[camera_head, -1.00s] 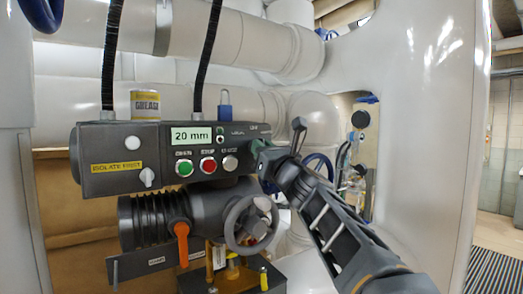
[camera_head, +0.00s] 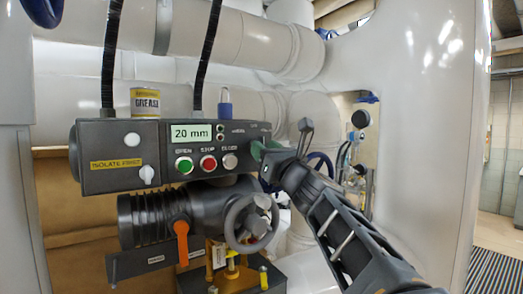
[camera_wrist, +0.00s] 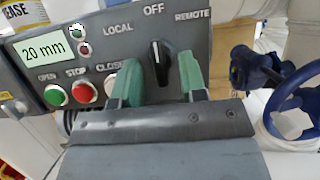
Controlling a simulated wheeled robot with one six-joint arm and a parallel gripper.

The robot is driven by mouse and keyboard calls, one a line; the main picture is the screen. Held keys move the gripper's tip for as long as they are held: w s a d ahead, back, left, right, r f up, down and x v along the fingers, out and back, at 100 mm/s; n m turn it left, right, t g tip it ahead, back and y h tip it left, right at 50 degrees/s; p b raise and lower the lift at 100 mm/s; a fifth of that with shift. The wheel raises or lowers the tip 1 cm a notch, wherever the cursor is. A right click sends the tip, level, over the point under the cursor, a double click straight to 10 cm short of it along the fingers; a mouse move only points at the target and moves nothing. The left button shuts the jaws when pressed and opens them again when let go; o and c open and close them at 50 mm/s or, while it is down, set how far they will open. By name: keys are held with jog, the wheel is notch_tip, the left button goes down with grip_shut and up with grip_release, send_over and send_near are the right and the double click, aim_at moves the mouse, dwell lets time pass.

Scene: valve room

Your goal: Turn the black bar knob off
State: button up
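The black bar knob (camera_wrist: 160,62) is on the grey control box (camera_wrist: 185,35) in the wrist view, with LOCAL, OFF and REMOTE labels around its upper side. Its bar stands nearly upright, with the white mark at its top end towards OFF. My gripper (camera_wrist: 160,75) is open, with one green finger to the left of the knob and one to the right. Gaps show between the fingers and the bar. In the head view my gripper (camera_head: 265,150) is at the right end of the box (camera_head: 105,140) and hides the knob.
Green, red and grey buttons (camera_head: 208,163) and a 20 mm display (camera_head: 190,135) are left of my gripper. A grey handwheel (camera_head: 232,225) and an orange lever (camera_head: 181,240) are below the box. A blue handwheel (camera_wrist: 310,100) is at the right in the wrist view.

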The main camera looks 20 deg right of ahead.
jog(key=b+v, duration=0.3)
jog(key=v, duration=0.9)
notch_tip(320, 180, down, 20)
jog(key=a+n+g+h, duration=0.1)
jog(key=a+n+g, duration=0.2)
jog(key=n+g, duration=0.95)
jog(key=s+f+n+g+h, duration=0.2)
jog(key=s+f+n, duration=0.3)
jog(key=f+n, duration=0.5)
jog(key=s+f+n+g+h, duration=0.3)
jog(key=s+f+n, duration=0.3)
jog(key=f+n, duration=0.4)
jog(key=shift+s+a+f+h, duration=0.2)
jog(key=shift+a+f+h, duration=0.3)
jog(key=shift+f, duration=0.85)
